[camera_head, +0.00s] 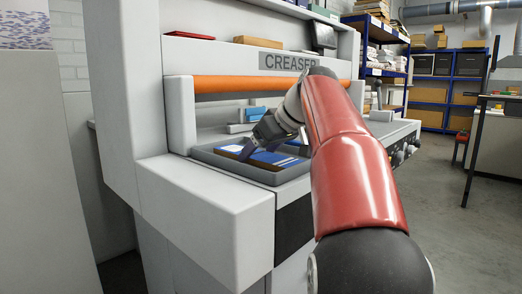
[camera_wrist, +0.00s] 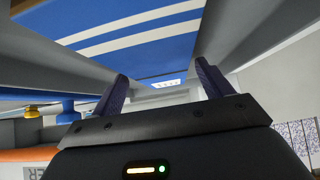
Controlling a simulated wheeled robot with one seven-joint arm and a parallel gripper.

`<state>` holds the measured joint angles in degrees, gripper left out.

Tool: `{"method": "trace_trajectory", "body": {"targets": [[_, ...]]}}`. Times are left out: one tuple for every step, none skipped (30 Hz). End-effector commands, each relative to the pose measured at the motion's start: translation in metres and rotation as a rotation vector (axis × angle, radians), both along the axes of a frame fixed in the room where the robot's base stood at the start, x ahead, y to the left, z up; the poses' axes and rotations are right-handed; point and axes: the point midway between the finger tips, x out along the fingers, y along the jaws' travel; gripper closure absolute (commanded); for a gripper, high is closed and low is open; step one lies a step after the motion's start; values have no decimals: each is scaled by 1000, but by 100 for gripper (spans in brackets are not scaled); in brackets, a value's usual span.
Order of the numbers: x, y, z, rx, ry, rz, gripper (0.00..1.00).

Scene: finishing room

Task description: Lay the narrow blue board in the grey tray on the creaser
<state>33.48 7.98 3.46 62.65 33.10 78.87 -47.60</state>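The grey tray (camera_head: 221,161) sits on the front of the creaser (camera_head: 215,55). A blue board with white stripes (camera_head: 275,158) lies within the tray's rim, with a brown edge along its near side. In the wrist view the striped blue board (camera_wrist: 150,62) fills the upper middle, with a small white label near its end. My gripper (camera_head: 245,150) is low over the tray at the board. In the wrist view its two dark fingers (camera_wrist: 160,85) stand apart, with the board beyond them and no clear grip on it.
An orange bar (camera_head: 260,83) crosses the creaser above the tray. Blue blocks (camera_head: 252,114) stand behind the tray under that bar. Boards (camera_head: 258,42) lie on the machine's upper shelf.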

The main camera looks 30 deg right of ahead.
Motion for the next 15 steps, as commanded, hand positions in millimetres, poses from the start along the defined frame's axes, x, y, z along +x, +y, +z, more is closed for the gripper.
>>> {"method": "trace_trajectory", "body": {"targets": [[0,0,0,0,0,0,16],[0,0,0,0,0,0,16],[0,0,0,0,0,0,16],[0,0,0,0,0,0,16],[0,0,0,0,0,0,16],[0,0,0,0,0,0,16],[0,0,0,0,0,0,16],[0,0,0,0,0,0,16],[0,0,1,0,0,0,16],[0,0,2,0,0,0,16],[0,0,4,0,0,0,16],[0,0,7,0,0,0,16],[-3,-1,8,-1,0,-1,16],[-6,-2,11,-1,0,-1,16],[-10,-4,16,-1,-1,-3,16]]}}
